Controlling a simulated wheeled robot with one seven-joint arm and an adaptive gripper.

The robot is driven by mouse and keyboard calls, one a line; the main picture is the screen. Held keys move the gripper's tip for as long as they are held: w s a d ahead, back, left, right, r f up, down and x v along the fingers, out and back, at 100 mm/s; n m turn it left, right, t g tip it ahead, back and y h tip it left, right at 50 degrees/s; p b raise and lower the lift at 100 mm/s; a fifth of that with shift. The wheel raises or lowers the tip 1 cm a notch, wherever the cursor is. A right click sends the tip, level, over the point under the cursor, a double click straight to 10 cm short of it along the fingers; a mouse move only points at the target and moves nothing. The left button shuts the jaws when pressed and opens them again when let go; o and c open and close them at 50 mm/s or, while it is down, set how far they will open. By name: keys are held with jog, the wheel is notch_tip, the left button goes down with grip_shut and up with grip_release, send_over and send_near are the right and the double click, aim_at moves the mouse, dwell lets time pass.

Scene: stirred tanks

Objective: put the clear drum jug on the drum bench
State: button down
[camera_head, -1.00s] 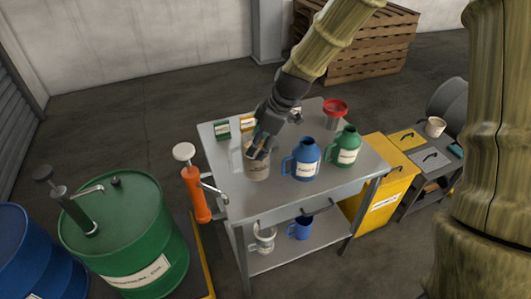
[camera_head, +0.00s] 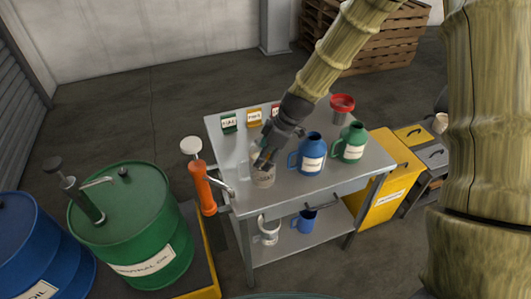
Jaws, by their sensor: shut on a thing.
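The clear drum jug (camera_head: 263,178) is a see-through greyish jug with a pale label, over the left front part of the drum bench's top. My gripper (camera_head: 264,160) is shut on it from above and hides its upper part. The drum bench (camera_head: 281,200) is a grey metal table with a lower shelf. The jug looks roughly upright. I cannot tell whether its base touches the bench top or hangs just above it.
A blue jug (camera_head: 312,155) and a green jug (camera_head: 351,143) stand right of the clear jug. A red funnel (camera_head: 342,105) and small labelled cards (camera_head: 254,117) are behind. An orange hand pump (camera_head: 202,187) is at the left edge. Drums stand left.

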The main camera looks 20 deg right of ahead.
jog(key=shift+c, duration=1)
grip_release()
jog(key=shift+r, duration=0.2)
jog(key=shift+d+r, duration=0.1)
jog(key=shift+r, duration=0.25)
jog(key=b+v, duration=0.1)
jog(key=v, duration=1)
jog(key=shift+b, duration=0.4)
jog(key=shift+s, duration=0.1)
